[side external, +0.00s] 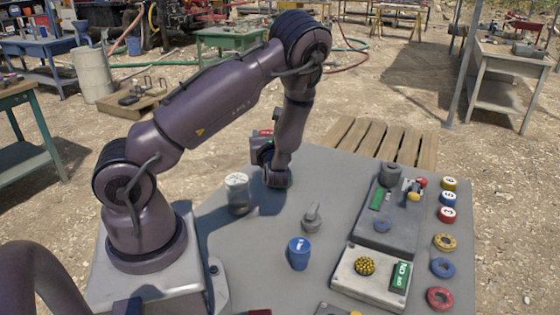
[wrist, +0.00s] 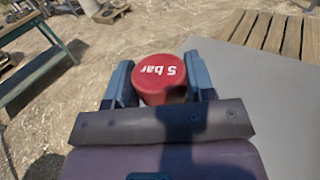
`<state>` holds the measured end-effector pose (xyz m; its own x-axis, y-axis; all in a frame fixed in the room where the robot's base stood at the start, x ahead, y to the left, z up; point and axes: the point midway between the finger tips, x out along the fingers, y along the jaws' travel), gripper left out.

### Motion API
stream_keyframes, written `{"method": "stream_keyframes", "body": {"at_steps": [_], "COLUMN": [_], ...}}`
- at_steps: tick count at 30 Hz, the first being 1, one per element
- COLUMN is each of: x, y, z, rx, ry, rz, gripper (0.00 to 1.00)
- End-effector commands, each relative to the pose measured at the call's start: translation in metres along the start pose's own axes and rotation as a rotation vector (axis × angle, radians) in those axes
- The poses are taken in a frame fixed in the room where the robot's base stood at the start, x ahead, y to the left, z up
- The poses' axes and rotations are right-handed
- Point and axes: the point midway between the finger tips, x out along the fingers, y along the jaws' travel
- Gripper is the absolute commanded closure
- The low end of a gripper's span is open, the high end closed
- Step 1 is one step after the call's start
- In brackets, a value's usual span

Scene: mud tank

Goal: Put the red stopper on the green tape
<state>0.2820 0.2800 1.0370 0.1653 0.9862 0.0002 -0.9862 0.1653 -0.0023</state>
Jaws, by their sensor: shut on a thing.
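The red stopper (wrist: 163,80) is a red cylinder with "5 bar" in white on its end. In the wrist view it sits between the two fingers of my gripper (wrist: 164,88), which is shut on it. In the side view my gripper (side external: 263,146) is near the far edge of the grey table, with a bit of red showing at it. I cannot tell whether either is the green tape.
A grey-white can (side external: 237,193), a grey knobbed piece (side external: 312,217) and a blue cup (side external: 299,253) stand on the grey table (side external: 255,245). Yellow (side external: 444,242), blue (side external: 443,267) and red (side external: 440,298) rings line the right edge. A wooden pallet (side external: 381,142) lies beyond.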

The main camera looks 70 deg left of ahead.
Motion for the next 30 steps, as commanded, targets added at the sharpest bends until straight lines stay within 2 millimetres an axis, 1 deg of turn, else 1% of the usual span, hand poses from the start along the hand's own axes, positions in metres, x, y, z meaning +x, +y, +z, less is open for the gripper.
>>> {"method": "stream_keyframes", "body": {"at_steps": [1,2,3,6,10,16,17,19,22,24,30], "x": [0.012,0.018,0.024,0.036,0.048,0.056,0.059,0.058,0.057,0.057,0.057], "y": [-0.007,-0.012,-0.016,-0.025,-0.034,-0.04,-0.042,-0.041,-0.041,-0.041,-0.041], "z": [-0.006,-0.01,-0.018,-0.038,-0.055,-0.068,-0.072,-0.084,-0.095,-0.099,-0.099], "rx": [0.0,0.0,0.003,0.004,0.001,0.003,0.002,0.005,0.003,0.001,0.0], "ry": [-0.003,-0.002,0.0,0.0,-0.001,0.0,0.0,0.002,0.0,0.0,0.0], "rz": [0.002,0.001,0.001,0.0,-0.001,-0.001,-0.001,-0.001,-0.001,-0.001,-0.001], "gripper": [0.75,0.75,0.75,0.75,0.75,0.75,0.75,0.75,0.75,0.75,0.75]}}
